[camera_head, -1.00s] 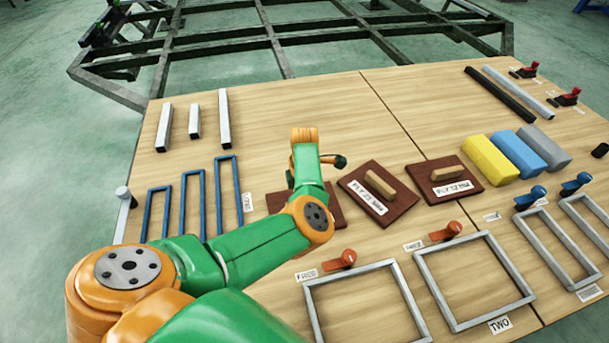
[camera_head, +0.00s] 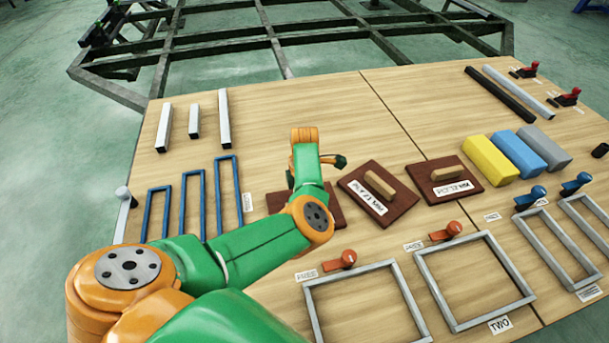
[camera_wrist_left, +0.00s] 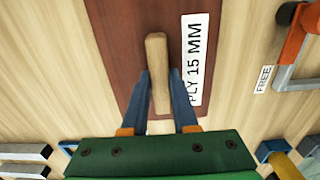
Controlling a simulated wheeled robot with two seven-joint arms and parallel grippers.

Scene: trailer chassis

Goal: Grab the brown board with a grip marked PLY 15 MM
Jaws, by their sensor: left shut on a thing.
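The brown board marked PLY 15 MM (camera_wrist_left: 128,50) lies flat on the table in the left wrist view, its white label right of its wooden grip (camera_wrist_left: 156,50). My left gripper (camera_wrist_left: 161,76) has its two blue fingers on either side of this grip and is shut on it. In the head view the board (camera_head: 276,203) is partly covered by my green and orange left arm, which also hides the fingers. My right gripper is in neither view.
Two similar brown boards, a middle one (camera_head: 357,205) and a right one (camera_head: 468,190), lie close by. Blue frames (camera_head: 186,203) lie left, grey frames (camera_head: 345,283) in front. Yellow, blue and grey blocks (camera_head: 519,153) lie right. Bare wood is behind the boards.

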